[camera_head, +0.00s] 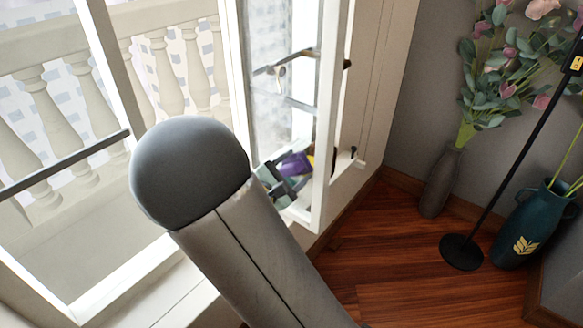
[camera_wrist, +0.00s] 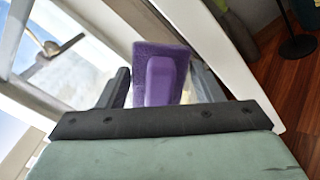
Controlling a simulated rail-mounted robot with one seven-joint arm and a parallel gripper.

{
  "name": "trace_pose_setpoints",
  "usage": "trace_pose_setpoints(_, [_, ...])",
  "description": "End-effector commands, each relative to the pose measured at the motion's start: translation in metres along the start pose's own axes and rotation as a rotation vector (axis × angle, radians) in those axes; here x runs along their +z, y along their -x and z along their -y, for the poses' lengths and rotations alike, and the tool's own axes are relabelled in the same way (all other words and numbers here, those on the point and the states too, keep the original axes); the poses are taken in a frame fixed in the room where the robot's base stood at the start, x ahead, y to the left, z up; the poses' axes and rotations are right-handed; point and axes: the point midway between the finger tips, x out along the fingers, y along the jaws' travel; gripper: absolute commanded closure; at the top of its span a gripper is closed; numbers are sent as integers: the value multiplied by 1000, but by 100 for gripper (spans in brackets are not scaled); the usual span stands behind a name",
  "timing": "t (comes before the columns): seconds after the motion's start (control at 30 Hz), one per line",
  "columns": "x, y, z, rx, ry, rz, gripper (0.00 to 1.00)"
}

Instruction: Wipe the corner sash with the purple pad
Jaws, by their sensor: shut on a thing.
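The purple pad (camera_wrist: 160,75) is held between the two fingers of my gripper (camera_wrist: 160,88) in the wrist view. I cannot tell whether the pad touches the glass. My arm hides the lower left of the window.
A grey vase (camera_head: 440,183) with pink flowers stands on the wooden floor at right. A teal pot (camera_head: 535,225) and a black stand (camera_head: 462,251) are beside it. A dark bar with a handle (camera_wrist: 45,50) crosses near the glass. A stone balustrade (camera_head: 60,115) is outside.

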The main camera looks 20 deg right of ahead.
Motion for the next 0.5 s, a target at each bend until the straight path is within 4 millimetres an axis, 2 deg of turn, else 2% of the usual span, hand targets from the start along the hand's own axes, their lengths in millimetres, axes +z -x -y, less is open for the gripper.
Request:
trace_pose_setpoints(0.03, [16,-6,3,-22,3,32,76])
trace_pose_setpoints(0.2, [25,-5,-3,-23,4,34,75])
trace_pose_setpoints(0.33, [22,-6,-6,-22,5,35,75])
trace_pose_setpoints(0.5, [11,-7,-18,-20,4,34,75])
